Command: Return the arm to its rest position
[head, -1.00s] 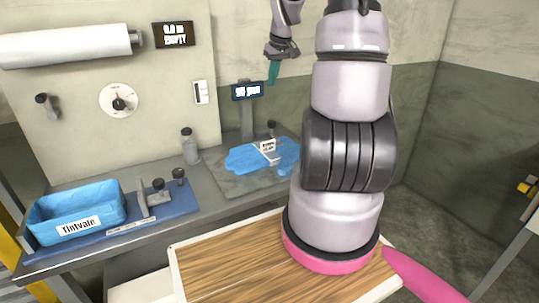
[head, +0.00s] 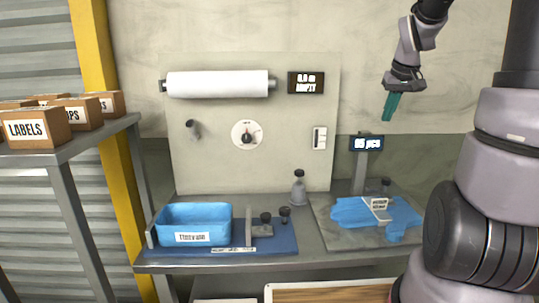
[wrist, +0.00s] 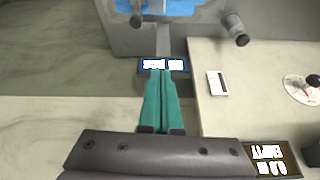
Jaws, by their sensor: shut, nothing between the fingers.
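My gripper (head: 391,106) hangs in the air in front of the back wall, at the upper right of the head view. Its teal fingers point down and are closed together with nothing between them. It is above and apart from the counter and the small display reading 85 pcs (head: 367,143). In the wrist view the teal fingers (wrist: 163,82) lie side by side, with the display (wrist: 163,64) beyond their tips. My upper arm runs out of the top of the head view.
A blue bin (head: 195,218) stands on a blue mat at the left of the counter. A grey bottle (head: 298,188) stands behind. Blue film (head: 350,214) lies on the plate at right. A white roll (head: 217,84) is on the panel. A shelf (head: 75,147) with boxes is at left.

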